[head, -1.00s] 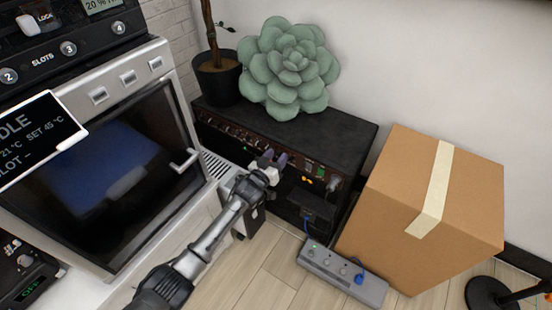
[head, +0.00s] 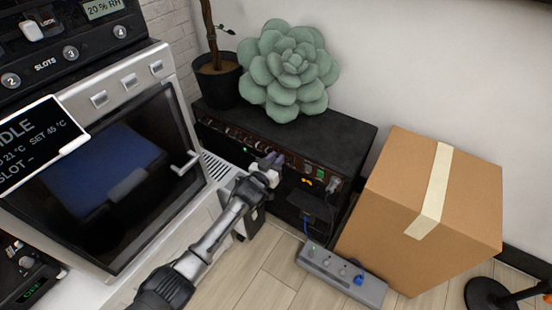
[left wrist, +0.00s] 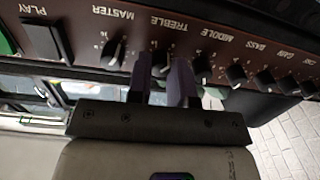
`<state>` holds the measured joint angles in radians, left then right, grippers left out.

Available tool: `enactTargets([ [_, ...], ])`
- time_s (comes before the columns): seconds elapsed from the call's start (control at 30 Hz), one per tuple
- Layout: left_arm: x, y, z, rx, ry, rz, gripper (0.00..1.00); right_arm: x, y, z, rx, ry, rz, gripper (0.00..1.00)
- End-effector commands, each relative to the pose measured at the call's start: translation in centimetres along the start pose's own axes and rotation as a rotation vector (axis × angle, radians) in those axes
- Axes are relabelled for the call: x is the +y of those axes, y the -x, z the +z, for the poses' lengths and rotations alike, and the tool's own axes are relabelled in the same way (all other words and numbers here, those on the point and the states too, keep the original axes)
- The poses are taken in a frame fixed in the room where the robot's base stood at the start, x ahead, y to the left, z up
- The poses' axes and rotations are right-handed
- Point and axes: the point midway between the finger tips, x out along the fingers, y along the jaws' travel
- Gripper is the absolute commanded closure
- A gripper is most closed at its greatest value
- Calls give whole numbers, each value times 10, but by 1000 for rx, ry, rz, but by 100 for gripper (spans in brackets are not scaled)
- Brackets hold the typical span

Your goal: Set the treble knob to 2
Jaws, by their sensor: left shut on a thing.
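The treble knob (left wrist: 160,62) is a small black knob under the TREBLE label on the amplifier's dark red panel, seen upside down in the left wrist view. My left gripper (left wrist: 162,78) has its two purple fingers on either side of this knob, shut on it. The fingers partly hide the knob, and I cannot read its setting. In the head view my left gripper (head: 272,161) reaches the front of the black amplifier (head: 325,132), and its hand hides the knob there. My right gripper is not in view.
The master knob (left wrist: 115,50) and middle knob (left wrist: 203,66) flank the treble knob closely. A succulent (head: 288,70) and a potted plant (head: 218,80) stand on the amplifier. An oven-like machine (head: 120,180) is left, a cardboard box (head: 400,190) right, a power strip (head: 340,273) on the floor.

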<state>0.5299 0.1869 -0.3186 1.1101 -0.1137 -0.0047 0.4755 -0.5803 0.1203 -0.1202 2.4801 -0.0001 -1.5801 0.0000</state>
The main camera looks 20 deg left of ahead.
Motion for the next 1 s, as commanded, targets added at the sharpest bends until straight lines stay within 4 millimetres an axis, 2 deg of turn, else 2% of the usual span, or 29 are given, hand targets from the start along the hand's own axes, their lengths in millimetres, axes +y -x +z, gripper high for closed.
enactTargets([
  [0.4, 0, 0, 0, 9, -372, 1, 100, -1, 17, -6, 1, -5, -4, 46],
  [0.7, 1, 0, 1, 17, -637, 3, 100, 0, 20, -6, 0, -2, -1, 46],
  [1.0, 1, 0, 1, 24, -830, 4, 100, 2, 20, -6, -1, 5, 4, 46],
])
